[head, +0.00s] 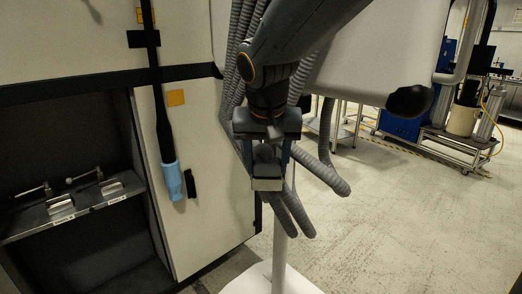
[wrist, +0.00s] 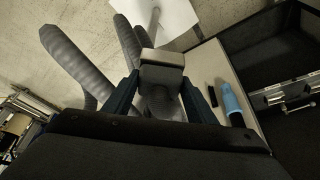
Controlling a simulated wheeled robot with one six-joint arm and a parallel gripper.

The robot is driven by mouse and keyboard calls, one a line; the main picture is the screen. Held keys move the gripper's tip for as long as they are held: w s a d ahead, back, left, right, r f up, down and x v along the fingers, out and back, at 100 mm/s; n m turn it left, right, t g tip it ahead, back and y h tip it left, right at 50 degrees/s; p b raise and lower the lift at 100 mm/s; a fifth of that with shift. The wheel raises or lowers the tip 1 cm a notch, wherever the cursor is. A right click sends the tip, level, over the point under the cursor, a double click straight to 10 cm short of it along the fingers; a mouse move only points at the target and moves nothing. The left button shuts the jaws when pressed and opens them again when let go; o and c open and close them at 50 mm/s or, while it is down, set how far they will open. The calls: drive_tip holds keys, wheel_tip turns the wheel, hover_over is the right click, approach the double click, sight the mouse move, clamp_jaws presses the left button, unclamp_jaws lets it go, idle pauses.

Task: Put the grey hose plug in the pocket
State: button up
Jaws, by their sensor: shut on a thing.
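My gripper (head: 267,160) hangs below the dark arm in the middle of the head view, in front of several grey corrugated hoses. It is shut on the grey hose plug (head: 267,184), a blocky piece with a light grey end face. In the wrist view the plug (wrist: 162,68) sits between the two dark blue fingers of my gripper (wrist: 162,92), with its light end beyond the fingertips. The part between the fingers is partly hidden. I cannot tell for certain which thing is the pocket.
A light cabinet (head: 205,150) stands left, with a blue-ended tool (head: 172,180) hanging on it beside a small black piece (head: 190,184). A shelf with metal handles (head: 62,206) is in the dark recess. A white stand (head: 280,240) is below my gripper.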

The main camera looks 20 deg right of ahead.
drive_tip(key=w+d+f+p, duration=0.1)
drive_tip(key=w+d+p, duration=0.2)
drive_tip(key=w, duration=0.8)
drive_tip(key=shift+w+d+f, duration=0.25)
drive_tip(key=shift+w+d, duration=0.05)
drive_tip(key=shift+d, duration=0.05)
drive_tip(key=shift+f, duration=0.25)
drive_tip(key=shift+f+b, duration=0.3)
drive_tip(key=shift+f, duration=0.05)
drive_tip(key=o, duration=1.4)
drive_tip(key=shift+c, duration=0.2)
drive_tip(key=shift+r, duration=0.1)
